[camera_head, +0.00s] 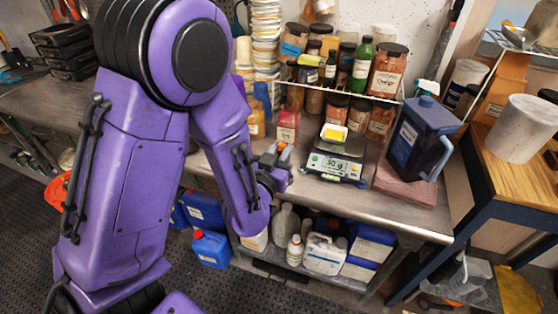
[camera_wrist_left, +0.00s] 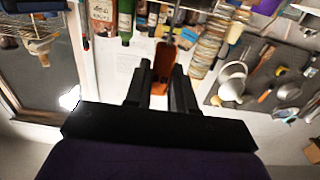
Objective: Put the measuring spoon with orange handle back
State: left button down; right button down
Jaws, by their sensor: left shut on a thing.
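My left gripper (camera_head: 281,163) is above the front part of the metal workbench, left of the digital scale (camera_head: 336,163). It is shut on the measuring spoon with orange handle; a bit of the orange handle (camera_head: 285,154) shows at the fingertips. In the left wrist view the orange handle (camera_wrist_left: 164,62) sits between the two dark fingers of my left gripper (camera_wrist_left: 160,88). The spoon's bowl cannot be made out. My right gripper is not in view.
A dish of yellow powder (camera_head: 334,132) sits on the scale. A dark blue jug (camera_head: 421,131) stands to the right. Jars and bottles fill a wire shelf (camera_head: 345,92) behind. In the left wrist view a grey tool board (camera_wrist_left: 270,82) carries a funnel (camera_wrist_left: 232,82) and utensils.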

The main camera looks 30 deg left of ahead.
pick_arm(q)
jog(key=w+a+f+b, duration=0.9)
jog(key=w+f+b, duration=0.2)
jog(key=f, duration=0.2)
jog(key=c, duration=1)
grip_release()
jog(key=shift+w+a+f, duration=0.1)
jog(key=shift+w+a, duration=0.05)
jog(key=shift+w, duration=0.05)
jog(key=shift+o, duration=0.2)
jog(key=b+v, duration=0.3)
jog(key=v, duration=0.9)
jog(key=s+d+f+n+g, duration=0.1)
jog(key=s+f+g, duration=0.25)
jog(key=f, duration=0.55)
jog(key=s+d+f+n+g, duration=0.1)
jog(key=s+f+g, duration=0.25)
jog(key=f, duration=0.55)
jog(key=s+d+f+n+g, duration=0.1)
jog(key=s+f+g, duration=0.2)
jog(key=s+f, duration=0.4)
jog(key=s+d+f+n+g, duration=0.1)
jog(key=s+f+g, duration=0.3)
jog(key=s+f, duration=0.4)
jog(key=s+d, duration=0.1)
jog(key=s, duration=0.3)
jog(key=shift+s+d+h, duration=0.15)
jog(key=shift+s+h, duration=0.15)
jog(key=shift+s, duration=0.1)
